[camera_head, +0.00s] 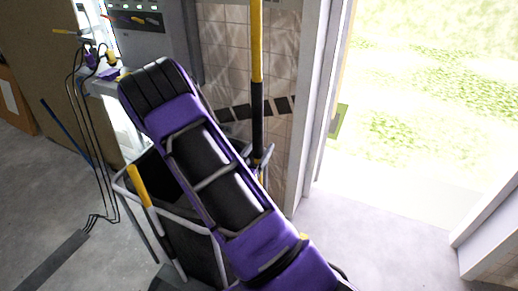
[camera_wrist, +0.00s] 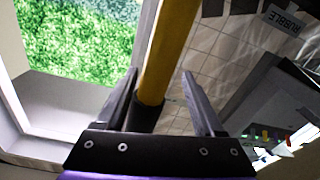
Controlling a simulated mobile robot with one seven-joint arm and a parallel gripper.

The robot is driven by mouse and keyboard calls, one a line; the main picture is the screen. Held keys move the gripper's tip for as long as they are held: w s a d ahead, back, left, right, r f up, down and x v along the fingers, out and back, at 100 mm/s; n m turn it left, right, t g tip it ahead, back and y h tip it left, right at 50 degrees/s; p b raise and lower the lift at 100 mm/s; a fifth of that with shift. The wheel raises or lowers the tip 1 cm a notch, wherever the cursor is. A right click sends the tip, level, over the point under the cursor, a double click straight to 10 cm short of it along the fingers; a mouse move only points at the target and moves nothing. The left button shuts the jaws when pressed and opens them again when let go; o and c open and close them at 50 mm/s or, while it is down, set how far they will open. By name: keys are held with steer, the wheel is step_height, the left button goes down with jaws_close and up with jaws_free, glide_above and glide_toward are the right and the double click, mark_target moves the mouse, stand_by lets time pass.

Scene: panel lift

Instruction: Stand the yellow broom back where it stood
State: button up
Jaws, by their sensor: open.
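The yellow broom (camera_head: 256,45) shows in the head view as a tall, nearly upright yellow pole with a black lower sleeve. It rises in front of the tiled wall, beside the doorway. Its lower end is hidden behind my arm and a grey-railed frame. In the wrist view, a yellow pole with a black sleeve (camera_wrist: 168,55) runs through the space between the two fingers of my gripper (camera_wrist: 160,75). The fingers are apart, with a gap beside the pole. I cannot tell how deep the pole lies between them. My gripper is hidden in the head view.
A grey-railed frame with a black bin (camera_head: 205,255) stands below my arm. A shorter yellow handle (camera_head: 140,187) leans there. A grey panel (camera_head: 150,45) and hanging cables are at the left. The open doorway (camera_head: 390,190) at the right is clear.

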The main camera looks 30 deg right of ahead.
steer(key=v, duration=1.1)
steer(key=shift+s+a, duration=0.2)
steer(key=shift+a, duration=0.1)
steer(key=shift+f, duration=0.1)
